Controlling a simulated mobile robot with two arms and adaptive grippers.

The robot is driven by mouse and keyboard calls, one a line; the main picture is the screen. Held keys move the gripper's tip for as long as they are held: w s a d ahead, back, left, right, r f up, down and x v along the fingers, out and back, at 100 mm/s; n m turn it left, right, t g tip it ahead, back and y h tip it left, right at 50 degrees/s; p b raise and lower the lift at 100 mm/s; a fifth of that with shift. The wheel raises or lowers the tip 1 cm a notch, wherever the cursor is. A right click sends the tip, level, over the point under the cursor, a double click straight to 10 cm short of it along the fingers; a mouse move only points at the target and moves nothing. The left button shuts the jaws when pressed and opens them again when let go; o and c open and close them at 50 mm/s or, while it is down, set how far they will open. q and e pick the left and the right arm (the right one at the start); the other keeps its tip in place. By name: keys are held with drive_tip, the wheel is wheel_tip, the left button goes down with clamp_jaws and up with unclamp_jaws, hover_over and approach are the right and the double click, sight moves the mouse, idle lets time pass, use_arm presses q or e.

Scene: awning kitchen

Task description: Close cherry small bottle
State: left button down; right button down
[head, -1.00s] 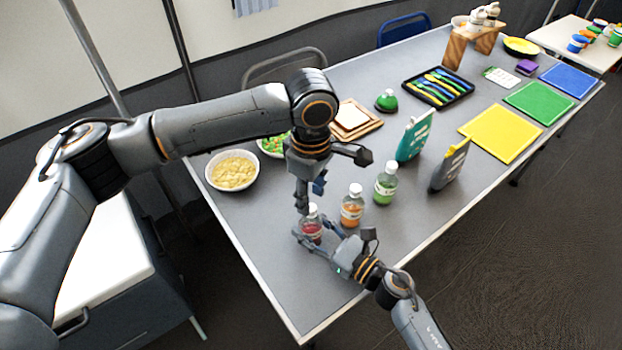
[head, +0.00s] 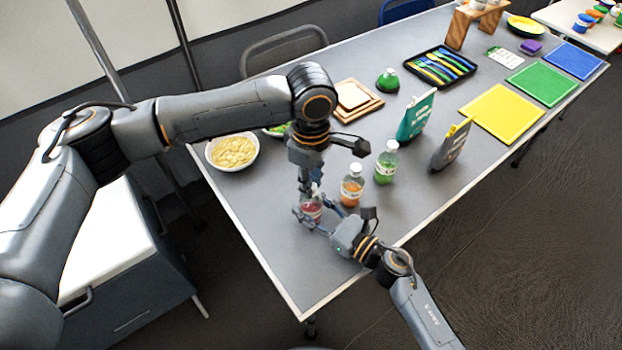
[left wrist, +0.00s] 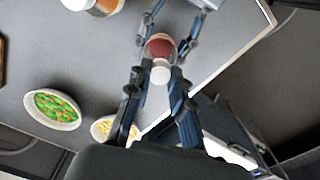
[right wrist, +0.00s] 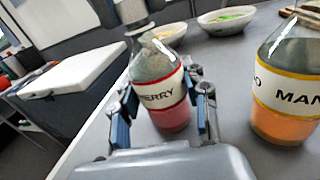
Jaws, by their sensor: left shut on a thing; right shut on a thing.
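The small cherry bottle (head: 311,211) stands upright near the table's near left edge, with red contents. Its label, ending in "ERRY", shows in the right wrist view (right wrist: 165,98). My right gripper (head: 311,221) is shut on the bottle's body from the side, low down. My left gripper (head: 311,187) comes from above and is shut at the bottle's top. The white cap (left wrist: 160,72) shows between its fingers in the left wrist view. In the head view the cap is mostly hidden by the fingers. I cannot tell how tightly the cap sits on the neck.
An orange mango bottle (head: 351,190) stands close to the right, with a green bottle (head: 386,163) beyond it. A bowl of pale food (head: 210,163) and a bowl of green food (left wrist: 40,108) are behind. The table's front left corner is clear.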

use_arm(q)
drive_tip(key=m, duration=0.5)
drive_tip(key=shift+m, duration=0.4)
drive_tip(key=m, duration=0.5)
drive_tip(key=shift+m, duration=0.3)
drive_tip(key=m, duration=0.5)
drive_tip(key=shift+m, duration=0.4)
drive_tip(key=m, duration=0.5)
drive_tip(key=shift+m, duration=0.3)
drive_tip(key=m, duration=0.5)
drive_tip(key=shift+f+m, duration=0.1)
drive_tip(key=shift+m, duration=0.3)
drive_tip(key=m, duration=1.1)
drive_tip(key=shift+w+m, duration=0.1)
drive_tip(key=shift+m, duration=0.3)
drive_tip(key=m, duration=0.6)
drive_tip(key=shift+m, duration=0.4)
drive_tip(key=c, duration=1.1)
unclamp_jaws()
